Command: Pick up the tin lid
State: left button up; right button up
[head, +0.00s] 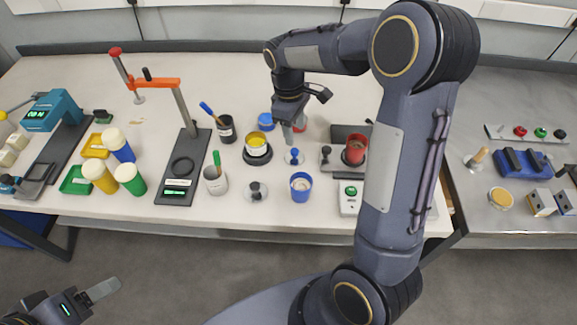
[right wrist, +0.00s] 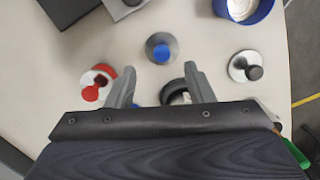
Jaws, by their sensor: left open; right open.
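Two flat metallic lids with knobs lie on the bench: one with a blue knob (head: 294,156) and one with a black knob (head: 256,190). I cannot tell which is the tin lid. In the right wrist view, the blue-knobbed lid (right wrist: 161,48) lies beyond the fingertips and the black-knobbed lid (right wrist: 245,67) lies to the right. My right gripper (head: 291,125) is open and empty above the bench, near a red-and-white item (right wrist: 97,83). It also shows in the right wrist view (right wrist: 160,84). My left gripper (head: 98,292) is open, low at the left, away from the bench.
Near the lids stand a yellow tin (head: 257,146) on a dark round base, a blue tin (head: 301,187), a red tin (head: 354,146), and cups holding a blue-handled tool (head: 226,128) and a green-handled tool (head: 215,178). A stand with an orange arm (head: 155,83) is further left.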

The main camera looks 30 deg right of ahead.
aim_at(294, 150)
notch_tip(294, 150, down, 8)
jog(key=shift+s+p, duration=0.1)
jog(key=shift+p, duration=0.3)
jog(key=shift+a, duration=0.1)
grip_shut()
